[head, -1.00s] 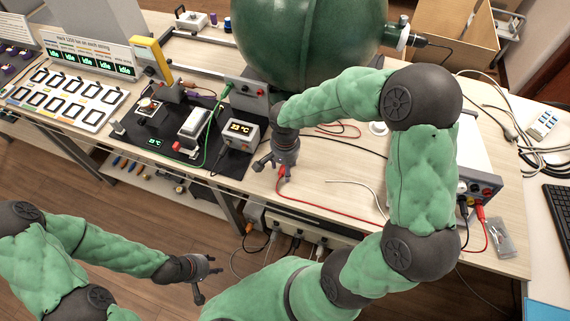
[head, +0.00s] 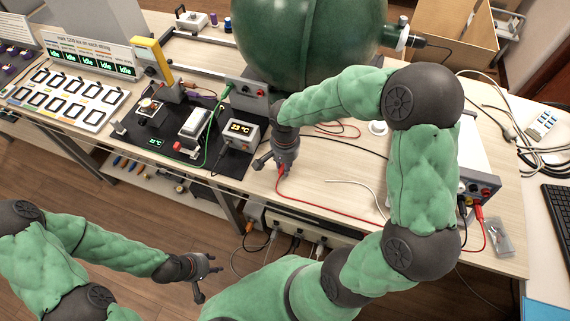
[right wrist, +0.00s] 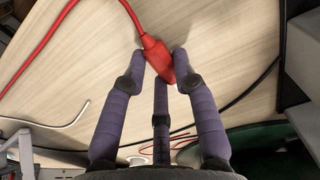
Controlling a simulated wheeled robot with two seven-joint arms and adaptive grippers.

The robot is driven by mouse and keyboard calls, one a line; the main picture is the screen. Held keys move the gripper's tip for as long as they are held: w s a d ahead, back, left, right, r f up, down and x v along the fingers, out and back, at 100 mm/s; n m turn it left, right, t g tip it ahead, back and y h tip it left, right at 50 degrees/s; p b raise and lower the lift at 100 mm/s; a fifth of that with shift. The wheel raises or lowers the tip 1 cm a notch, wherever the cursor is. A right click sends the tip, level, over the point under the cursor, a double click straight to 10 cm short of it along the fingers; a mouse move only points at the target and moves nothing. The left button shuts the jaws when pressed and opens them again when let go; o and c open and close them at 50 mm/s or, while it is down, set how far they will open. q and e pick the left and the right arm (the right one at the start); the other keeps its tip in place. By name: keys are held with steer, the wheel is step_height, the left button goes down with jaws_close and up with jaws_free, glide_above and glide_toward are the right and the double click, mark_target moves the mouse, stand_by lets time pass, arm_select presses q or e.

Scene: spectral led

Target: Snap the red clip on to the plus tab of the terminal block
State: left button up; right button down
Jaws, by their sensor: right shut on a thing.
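The red clip (right wrist: 157,58) sits between the fingertips of my right gripper (right wrist: 160,62) in the right wrist view, with its red cable running up and away. My right gripper (head: 275,166) is shut on it, low over the bare wood near the table's front edge; in the head view the fingers mostly hide the clip. My left gripper (head: 207,276) is empty, its fingers spread, over the floor in front of the table. I cannot tell the terminal block or its plus tab for certain among the small devices on the black mat (head: 165,150).
A grey box reading 23 °C (head: 240,134) stands on the mat, left of my right gripper. A large green tank (head: 310,40) stands behind. The red cable (head: 335,211) runs right to a white power supply (head: 479,188). A black cable crosses the wood behind my right gripper.

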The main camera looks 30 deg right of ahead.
steer(key=shift+r+p, duration=0.8)
steer(key=shift+r, duration=0.55)
steer(key=c, duration=1.8)
jaws_free()
jaws_close()
steer(key=w+a, duration=0.1)
steer(key=a, duration=0.4)
steer(key=w+a+b, duration=0.1)
steer(key=a, duration=0.5)
steer(key=w+a, duration=0.1)
steer(key=a, duration=0.4)
steer(key=shift+w+a+r, duration=0.2)
steer(key=shift+w, duration=0.1)
steer(key=shift+d, duration=0.1)
